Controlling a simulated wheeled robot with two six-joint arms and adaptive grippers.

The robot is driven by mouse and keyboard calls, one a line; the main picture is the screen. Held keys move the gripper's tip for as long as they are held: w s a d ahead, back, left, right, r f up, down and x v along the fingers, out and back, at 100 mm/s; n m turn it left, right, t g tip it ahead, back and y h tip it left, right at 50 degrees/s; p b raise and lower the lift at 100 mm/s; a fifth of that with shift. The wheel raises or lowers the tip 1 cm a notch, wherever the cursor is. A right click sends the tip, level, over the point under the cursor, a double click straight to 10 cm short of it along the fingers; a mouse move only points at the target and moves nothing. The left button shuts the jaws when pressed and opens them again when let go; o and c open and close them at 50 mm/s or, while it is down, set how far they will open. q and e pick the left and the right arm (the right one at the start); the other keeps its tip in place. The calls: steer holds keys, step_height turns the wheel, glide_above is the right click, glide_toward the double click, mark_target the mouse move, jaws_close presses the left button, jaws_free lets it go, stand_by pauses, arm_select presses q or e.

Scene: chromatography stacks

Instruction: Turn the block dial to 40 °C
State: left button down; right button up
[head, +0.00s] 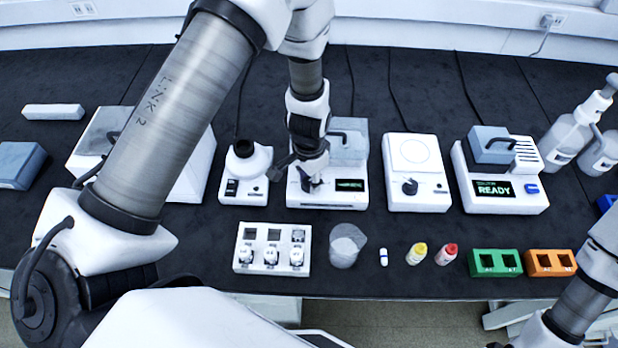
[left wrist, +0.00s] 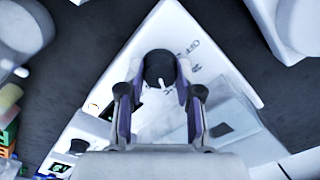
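The heating block unit (head: 293,199) is a white box with a grey clear-looking lid at its back and a small display (head: 350,185) with green text too small to read. Its dial is a black knob (left wrist: 157,66) with a white pointer mark toward the bottom of the left wrist view. Printed marks, one like "OFF", lie right of the knob. My left gripper (head: 311,184) is over the unit's front left; in the left wrist view its fingers (left wrist: 159,78) straddle the knob, with what looks like a thin gap on each side. My right gripper is out of view.
A stirrer-like unit (head: 243,172) stands close left and a white plate unit (head: 417,195) with a knob stands right. In front are a vial rack (head: 271,250) and a beaker (head: 345,247). A unit reading "READY" (head: 500,198) is farther right.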

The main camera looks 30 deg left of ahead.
mark_target(308, 181)
arm_select(q)
steer(key=shift+n, duration=0.7)
steer(key=c, duration=0.8)
jaws_free()
steer(key=shift+o, duration=0.2)
step_height(308, 181, up, 12)
